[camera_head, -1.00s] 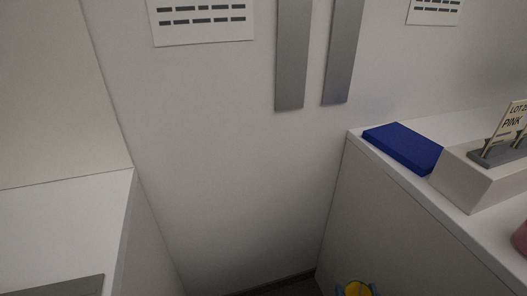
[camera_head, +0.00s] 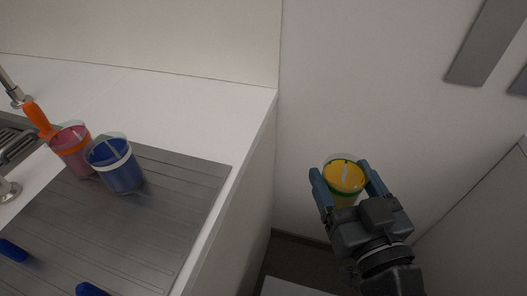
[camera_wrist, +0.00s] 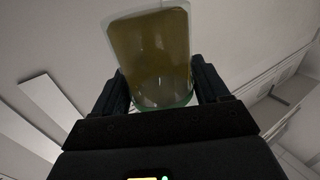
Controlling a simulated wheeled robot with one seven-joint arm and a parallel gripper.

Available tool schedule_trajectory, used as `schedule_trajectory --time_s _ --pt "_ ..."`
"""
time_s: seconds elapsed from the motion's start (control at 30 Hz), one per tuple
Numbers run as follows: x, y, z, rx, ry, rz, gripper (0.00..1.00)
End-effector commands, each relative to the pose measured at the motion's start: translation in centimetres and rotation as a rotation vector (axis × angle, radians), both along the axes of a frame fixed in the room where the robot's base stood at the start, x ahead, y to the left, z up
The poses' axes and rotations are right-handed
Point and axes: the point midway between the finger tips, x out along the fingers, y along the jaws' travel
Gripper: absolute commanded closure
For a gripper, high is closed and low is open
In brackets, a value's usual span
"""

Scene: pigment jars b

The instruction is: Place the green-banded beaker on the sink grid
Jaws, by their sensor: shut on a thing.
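The green-banded beaker (camera_head: 345,178) holds yellow-orange contents and has a green band near its rim. My gripper (camera_head: 343,186) is shut on it, one finger on each side, and holds it up in the gap to the right of the left counter. In the wrist view the beaker (camera_wrist: 152,58) stands between the two dark fingers (camera_wrist: 158,88), with its green edge showing low down. At the far left of the head view, part of the sink grid (camera_head: 14,140) shows beside the counter. The rest of the grid is cut off by the picture edge.
A grey ribbed drainboard (camera_head: 150,235) lies on the white counter (camera_head: 190,103). An orange-handled thing (camera_head: 37,117) and a tap (camera_head: 14,92) are near the sink.

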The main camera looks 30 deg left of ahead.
Motion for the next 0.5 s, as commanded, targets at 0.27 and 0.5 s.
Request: schedule_trajectory --time_s 0.27,0.5 --pt "-8.6 5.6 8.6 0.003 -0.007 0.300 0.64" --pt "-14.2 7.2 12.3 0.001 -0.001 0.460 0.64"
